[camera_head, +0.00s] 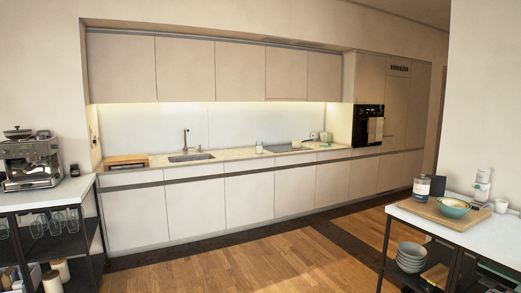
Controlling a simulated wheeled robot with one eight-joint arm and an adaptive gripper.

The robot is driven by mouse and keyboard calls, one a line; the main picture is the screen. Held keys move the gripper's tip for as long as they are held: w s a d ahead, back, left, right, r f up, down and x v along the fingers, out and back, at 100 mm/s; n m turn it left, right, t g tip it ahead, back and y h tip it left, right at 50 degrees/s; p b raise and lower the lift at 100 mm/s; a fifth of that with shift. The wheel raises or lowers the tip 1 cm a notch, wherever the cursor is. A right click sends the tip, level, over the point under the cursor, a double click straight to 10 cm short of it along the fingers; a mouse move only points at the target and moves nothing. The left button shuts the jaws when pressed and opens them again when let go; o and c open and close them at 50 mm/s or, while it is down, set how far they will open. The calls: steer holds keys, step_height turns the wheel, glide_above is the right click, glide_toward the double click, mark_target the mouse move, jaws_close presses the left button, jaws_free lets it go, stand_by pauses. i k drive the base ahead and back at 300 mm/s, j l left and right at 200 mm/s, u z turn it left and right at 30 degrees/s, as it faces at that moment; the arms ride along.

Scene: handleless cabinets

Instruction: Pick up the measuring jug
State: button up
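No thing in the head view can be identified for certain as the measuring jug. A small pale vessel (259,147) stands upright on the back counter, right of the sink; it is too small to tell whether it is a jug or a cup. My gripper is not in view.
The long back counter (232,155) has a sink (190,157) and a wooden board (126,161). A coffee machine (31,164) stands on the left table. The right table (448,219) carries a bowl (454,208) on a board. The wooden floor (255,265) between is clear.

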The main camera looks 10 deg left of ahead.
mark_target(259, 144)
steer(key=i+u, duration=0.2)
steer(key=i, duration=5.45)
steer(key=i+u, duration=0.25)
steer(key=i, duration=0.2)
steer(key=i+l+u, duration=0.1)
steer(key=i+u, duration=0.2)
steer(key=i, duration=0.15)
steer(key=i+l+u, duration=0.25)
steer(key=i, duration=0.2)
steer(key=i+l+u, duration=0.3)
steer(key=i+j, duration=0.05)
steer(key=i, duration=0.1)
